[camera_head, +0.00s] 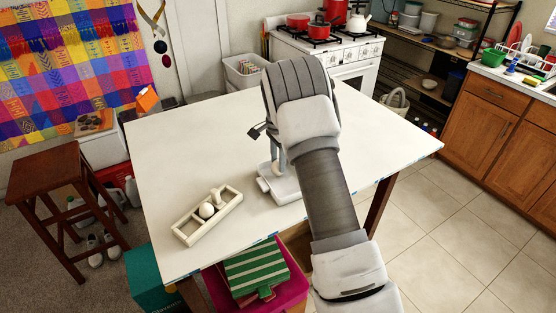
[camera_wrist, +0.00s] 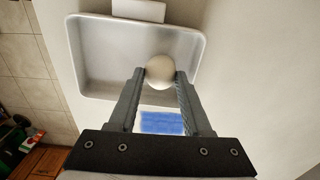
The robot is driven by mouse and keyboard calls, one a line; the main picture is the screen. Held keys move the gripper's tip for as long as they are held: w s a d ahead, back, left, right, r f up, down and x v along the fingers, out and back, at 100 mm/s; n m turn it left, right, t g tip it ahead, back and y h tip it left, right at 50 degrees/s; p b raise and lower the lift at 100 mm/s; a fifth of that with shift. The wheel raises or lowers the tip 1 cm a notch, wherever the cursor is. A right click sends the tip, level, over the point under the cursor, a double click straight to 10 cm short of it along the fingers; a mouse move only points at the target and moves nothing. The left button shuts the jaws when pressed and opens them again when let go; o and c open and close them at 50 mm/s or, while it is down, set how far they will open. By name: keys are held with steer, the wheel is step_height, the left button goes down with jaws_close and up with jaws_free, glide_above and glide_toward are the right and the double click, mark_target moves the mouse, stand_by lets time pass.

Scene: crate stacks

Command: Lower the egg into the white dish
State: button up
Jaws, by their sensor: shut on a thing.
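My gripper (camera_wrist: 160,76) is shut on a pale egg (camera_wrist: 160,70), held between its two fingertips in the wrist view. The egg is over the near part of the white dish (camera_wrist: 84,62), a shallow rectangular dish with rounded corners. How high the egg is above the dish floor is hard to tell. In the head view the white dish (camera_head: 286,192) lies on the table, partly hidden by my arm. My gripper (camera_head: 277,166) shows only in part there, above the dish, and the held egg cannot be made out.
A cream tray (camera_head: 185,236) with compartments stands left of the dish, with a round pale egg (camera_head: 206,210) and another pale piece in it. The white table (camera_head: 180,140) is otherwise mostly clear. A pink bin (camera_head: 290,288) with a green-striped item stands below its near edge.

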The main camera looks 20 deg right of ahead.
steer(key=shift+f+b, duration=0.3)
steer(key=shift+f, duration=0.25)
stand_by(0.4)
steer(key=o, duration=0.9)
steer(key=shift+c, duration=0.2)
